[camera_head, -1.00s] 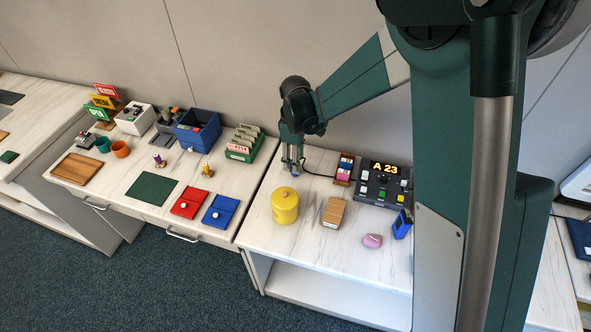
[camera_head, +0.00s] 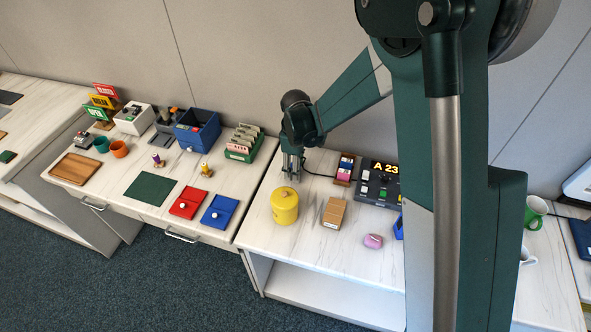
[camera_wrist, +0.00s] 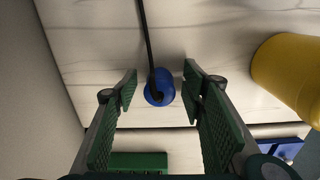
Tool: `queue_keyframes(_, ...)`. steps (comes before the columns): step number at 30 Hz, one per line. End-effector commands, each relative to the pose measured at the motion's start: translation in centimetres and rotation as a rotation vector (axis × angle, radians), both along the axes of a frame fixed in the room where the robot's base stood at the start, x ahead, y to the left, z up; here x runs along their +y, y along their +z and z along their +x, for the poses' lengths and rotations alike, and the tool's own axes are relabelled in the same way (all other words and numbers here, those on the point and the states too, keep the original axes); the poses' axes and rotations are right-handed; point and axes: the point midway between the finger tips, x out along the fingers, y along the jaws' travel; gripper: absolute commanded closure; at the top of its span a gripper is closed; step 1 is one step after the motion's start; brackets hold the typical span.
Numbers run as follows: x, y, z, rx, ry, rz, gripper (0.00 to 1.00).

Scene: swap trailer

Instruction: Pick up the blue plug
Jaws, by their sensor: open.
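The blue plug (camera_wrist: 159,87) lies on the white marbled counter in the wrist view, with a black cord (camera_wrist: 146,35) running from it towards the top edge. My gripper (camera_wrist: 160,90) is open, with one green padded finger on each side of the plug and visible gaps between. In the head view my gripper (camera_head: 292,177) points down near the back left of the counter, behind the yellow canister (camera_head: 285,206). The plug cannot be made out there.
The yellow canister also stands close at the right in the wrist view (camera_wrist: 290,72). A cardboard-coloured box (camera_head: 334,212), a pink object (camera_head: 373,241) and a control panel (camera_head: 379,183) are to the right. The counter (camera_head: 310,250) is clear in front.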

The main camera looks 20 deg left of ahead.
Motion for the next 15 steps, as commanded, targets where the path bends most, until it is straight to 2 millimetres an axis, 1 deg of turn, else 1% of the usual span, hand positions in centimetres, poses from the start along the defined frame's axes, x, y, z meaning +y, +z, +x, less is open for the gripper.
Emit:
queue_keyframes(10,0.01,0.01,0.0,0.0,0.0,0.0,0.59)
queue_keyframes(11,0.01,0.01,0.0,0.0,0.0,0.0,0.62)
queue_keyframes(15,0.0,0.02,0.0,0.0,0.0,0.0,0.8)
